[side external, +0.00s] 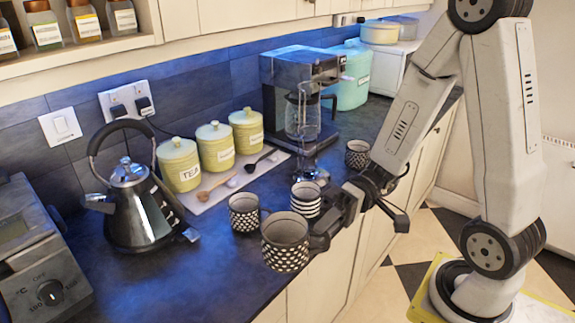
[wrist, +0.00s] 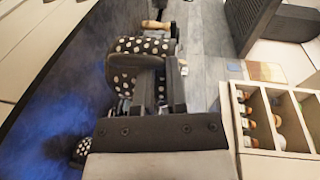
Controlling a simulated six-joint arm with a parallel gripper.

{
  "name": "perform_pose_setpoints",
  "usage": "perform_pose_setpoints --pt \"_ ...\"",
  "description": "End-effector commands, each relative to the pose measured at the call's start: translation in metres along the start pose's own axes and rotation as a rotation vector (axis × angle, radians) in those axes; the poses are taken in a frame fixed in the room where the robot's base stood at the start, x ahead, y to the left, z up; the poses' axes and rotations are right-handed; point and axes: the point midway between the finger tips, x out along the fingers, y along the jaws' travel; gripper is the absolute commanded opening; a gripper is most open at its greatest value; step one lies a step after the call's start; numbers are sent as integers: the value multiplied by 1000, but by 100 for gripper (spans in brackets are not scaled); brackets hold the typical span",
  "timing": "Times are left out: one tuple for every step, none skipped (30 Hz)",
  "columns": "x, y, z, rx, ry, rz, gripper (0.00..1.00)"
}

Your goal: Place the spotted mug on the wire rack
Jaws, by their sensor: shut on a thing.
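A spotted mug (side external: 286,256), pale above with a black-and-white dotted lower band, is held upright in front of the counter's near edge in the side view. My gripper (side external: 318,241) is shut on its right side. In the wrist view, the dotted surface of the held mug (wrist: 124,78) shows at the fingers of my gripper (wrist: 162,92), which partly hide it. I cannot make out a wire rack in either view.
A patterned mug (side external: 244,213), a striped mug (side external: 306,200) and another dark patterned mug (side external: 357,154) stand on the counter (side external: 190,280). A kettle (side external: 140,215), canisters (side external: 215,146) and a coffee maker (side external: 300,85) stand behind. The front-left counter has clear room.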

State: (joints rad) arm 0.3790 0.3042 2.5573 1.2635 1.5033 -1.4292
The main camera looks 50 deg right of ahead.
Motion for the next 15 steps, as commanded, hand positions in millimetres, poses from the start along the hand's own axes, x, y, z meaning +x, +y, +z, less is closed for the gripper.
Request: perform_pose_setpoints --pt "-1 -4 -1 -5 0 -1 0" --pt "-1 -6 -1 -5 0 -1 0" --pt "-2 -10 -2 -6 0 -1 0" --pt "-2 -13 -2 -7 -1 -1 0" --pt "-3 -16 -3 -6 -1 -1 0" --pt "-3 -21 -3 -8 -1 0 0" --pt "-4 -24 -4 -7 -2 0 0" --pt "-4 -28 -4 -9 -1 0 0" --pt "-5 -34 -5 -8 -1 0 0" --pt "-6 -38 -5 -9 0 0 0" --pt "-6 -42 -6 -9 0 0 0" --pt "-7 -48 -6 -9 0 0 0" --pt "-8 -52 -6 -9 1 1 0" --pt "-8 -57 -7 -9 1 1 0" --pt "-10 -63 -8 -10 1 0 0"
